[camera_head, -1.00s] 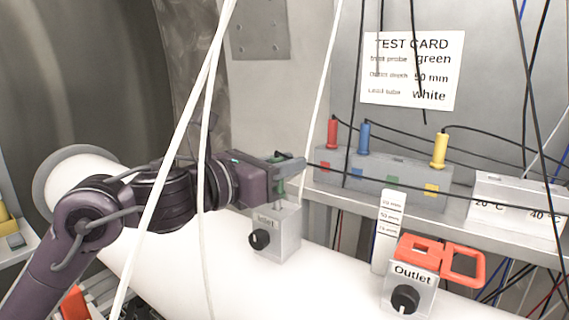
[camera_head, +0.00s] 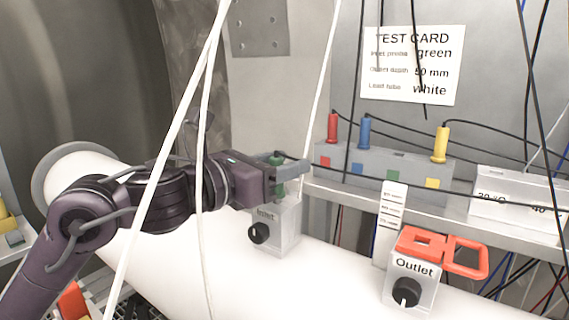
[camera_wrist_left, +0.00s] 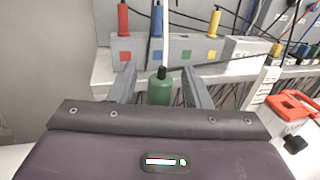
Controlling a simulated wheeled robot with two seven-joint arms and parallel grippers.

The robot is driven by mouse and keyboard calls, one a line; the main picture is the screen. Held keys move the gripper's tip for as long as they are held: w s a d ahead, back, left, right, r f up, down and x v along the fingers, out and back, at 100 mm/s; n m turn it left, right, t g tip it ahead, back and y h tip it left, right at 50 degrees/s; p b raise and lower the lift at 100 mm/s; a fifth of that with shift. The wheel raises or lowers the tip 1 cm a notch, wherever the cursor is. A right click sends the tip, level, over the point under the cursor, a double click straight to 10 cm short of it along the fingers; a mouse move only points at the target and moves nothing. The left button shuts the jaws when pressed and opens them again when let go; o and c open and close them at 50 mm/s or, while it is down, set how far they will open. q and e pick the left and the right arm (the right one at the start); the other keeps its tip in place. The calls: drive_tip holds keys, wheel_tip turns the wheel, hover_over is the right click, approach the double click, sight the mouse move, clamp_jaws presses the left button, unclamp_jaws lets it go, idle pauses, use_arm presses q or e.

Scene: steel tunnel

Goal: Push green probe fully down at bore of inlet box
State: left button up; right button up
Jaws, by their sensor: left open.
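The bore is hidden by the probe and fingers. My right gripper is not in view.
Behind stands a rack (camera_head: 385,172) holding red, blue and yellow probes. The outlet box (camera_head: 411,284), an orange clamp (camera_head: 440,250) and a depth gauge strip (camera_head: 390,225) stand to the right. White tubes and black leads hang across the front.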

use_arm(q)
drive_tip(key=b+v, duration=0.1)
drive_tip(key=v, duration=0.6)
drive_tip(key=shift+a+b, duration=0.2)
drive_tip(key=shift+b, duration=0.15)
drive_tip(key=shift+s, duration=0.15)
